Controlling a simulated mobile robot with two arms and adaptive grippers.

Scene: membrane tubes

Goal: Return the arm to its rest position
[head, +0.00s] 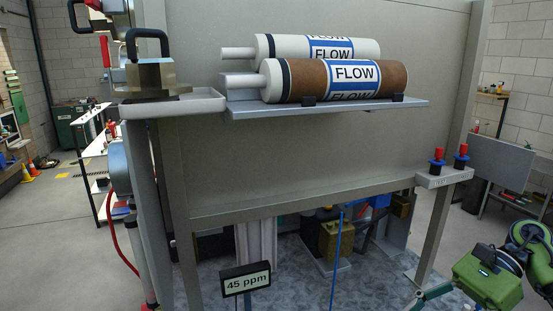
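A green jointed part (488,283) at the lower right edge looks like a piece of my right arm, folded low beside the stand. My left arm is not visible. Two membrane tubes lie side by side on a grey shelf (250,112). The front tube (398,79) is brown with a blue and white FLOW label; the rear tube (291,46) is white with a similar label. Both have pale stub ends pointing left.
A white tray (208,101) left of the shelf holds a beige block with a dark handle (147,42). Red-and-blue plugs (438,163) stand on a small ledge at right. A 45 ppm display (245,282) sits low in front. Open floor shows at left.

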